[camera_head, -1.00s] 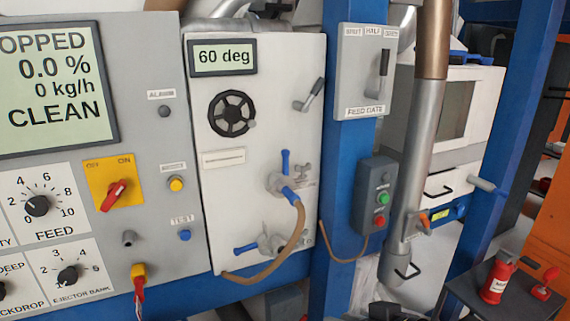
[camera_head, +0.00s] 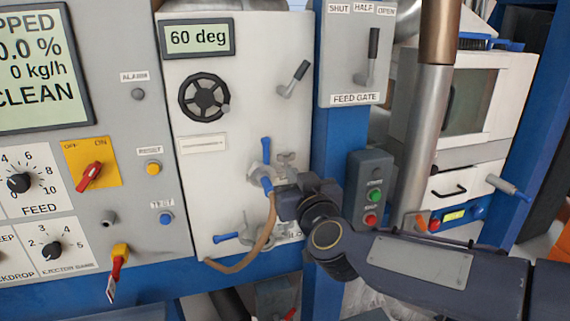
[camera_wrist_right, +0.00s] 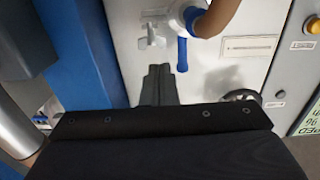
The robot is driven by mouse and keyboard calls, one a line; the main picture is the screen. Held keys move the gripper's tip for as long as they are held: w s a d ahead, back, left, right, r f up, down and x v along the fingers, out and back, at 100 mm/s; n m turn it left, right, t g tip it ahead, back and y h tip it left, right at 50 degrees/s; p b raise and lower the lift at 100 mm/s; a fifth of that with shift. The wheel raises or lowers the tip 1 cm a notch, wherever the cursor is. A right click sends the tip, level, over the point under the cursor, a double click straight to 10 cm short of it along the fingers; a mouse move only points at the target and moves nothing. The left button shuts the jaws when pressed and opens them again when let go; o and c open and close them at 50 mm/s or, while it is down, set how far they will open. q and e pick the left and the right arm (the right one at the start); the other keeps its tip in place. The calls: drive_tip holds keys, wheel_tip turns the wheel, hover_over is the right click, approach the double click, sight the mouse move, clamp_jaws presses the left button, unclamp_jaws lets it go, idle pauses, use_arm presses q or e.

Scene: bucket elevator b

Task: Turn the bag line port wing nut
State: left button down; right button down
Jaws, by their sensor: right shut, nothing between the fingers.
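A small grey wing nut (camera_head: 287,160) sits on the white panel, right of a valve with a blue lever (camera_head: 266,150). It also shows in the wrist view (camera_wrist_right: 151,38), beside the blue lever (camera_wrist_right: 182,53). A second, lower fitting (camera_head: 258,236) with a blue lever is partly hidden by my right arm. The labels near both fittings are too small to read. My right gripper (camera_head: 284,192) is just below the upper wing nut in the head view. In the wrist view its fingers (camera_wrist_right: 159,70) are shut and empty, apart from the nut. My left gripper is out of view.
A brown hose (camera_head: 268,225) curves down from the upper valve, close to my right gripper. A blue post (camera_head: 323,150) and a start/stop box (camera_head: 370,190) stand to the right. A black handwheel (camera_head: 204,97) is on the panel at upper left.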

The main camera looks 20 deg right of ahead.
sight(281, 156)
drive_tip(key=w, duration=0.7)
drive_tip(key=shift+w, duration=0.1)
drive_tip(key=shift+a, duration=0.1)
